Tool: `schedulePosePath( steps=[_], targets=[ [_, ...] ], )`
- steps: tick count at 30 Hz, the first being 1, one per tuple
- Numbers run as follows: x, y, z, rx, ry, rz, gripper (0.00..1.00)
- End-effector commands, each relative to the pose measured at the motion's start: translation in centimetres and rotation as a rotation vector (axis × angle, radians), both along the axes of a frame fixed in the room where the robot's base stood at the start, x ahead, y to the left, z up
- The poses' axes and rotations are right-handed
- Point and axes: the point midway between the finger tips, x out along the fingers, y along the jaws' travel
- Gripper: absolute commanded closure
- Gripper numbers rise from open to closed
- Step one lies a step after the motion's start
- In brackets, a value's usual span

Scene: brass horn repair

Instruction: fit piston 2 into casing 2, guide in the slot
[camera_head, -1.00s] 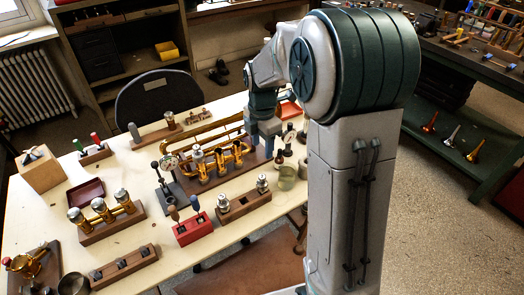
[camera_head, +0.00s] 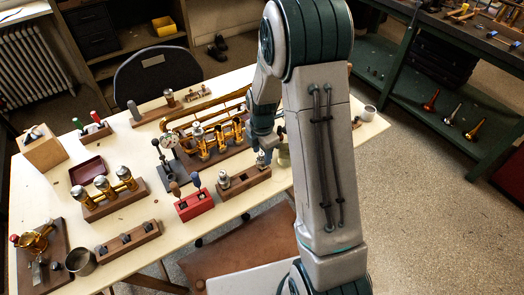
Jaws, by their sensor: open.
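A wooden block (camera_head: 243,182) near the front of the bench holds two silver-topped pistons, a left one (camera_head: 223,178) and a right one (camera_head: 261,159). No numbers are readable, so I cannot tell which is piston 2. Behind it, the brass horn (camera_head: 207,152) with several upright valve casings lies on a wooden base; casing 2 may be its middle casing (camera_head: 220,138), and its slot is too small to see. My gripper (camera_head: 263,147) is open, pointing down at the right piston's top. I cannot tell whether the fingers surround or touch it.
A red block (camera_head: 194,206) with two handled tools stands left of the piston block. A dial gauge stand (camera_head: 163,165) is close to the horn. A wooden stand (camera_head: 115,203) with brass cylinders is at left. A greenish cup (camera_head: 283,157) is just right of my gripper.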

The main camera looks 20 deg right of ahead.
Motion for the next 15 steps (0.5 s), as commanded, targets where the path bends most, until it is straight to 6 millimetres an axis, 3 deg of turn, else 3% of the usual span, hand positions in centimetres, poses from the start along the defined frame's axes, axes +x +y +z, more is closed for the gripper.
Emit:
schedulePosePath(
  steps=[5,11,15],
  targets=[
    [0.00,0.00,-0.01,0.000,0.000,0.000,0.52],
    [0.00,0.01,0.00,0.000,0.000,0.000,1.00],
    [0.02,0.01,0.06,0.000,-0.001,0.000,1.00]
  ],
)
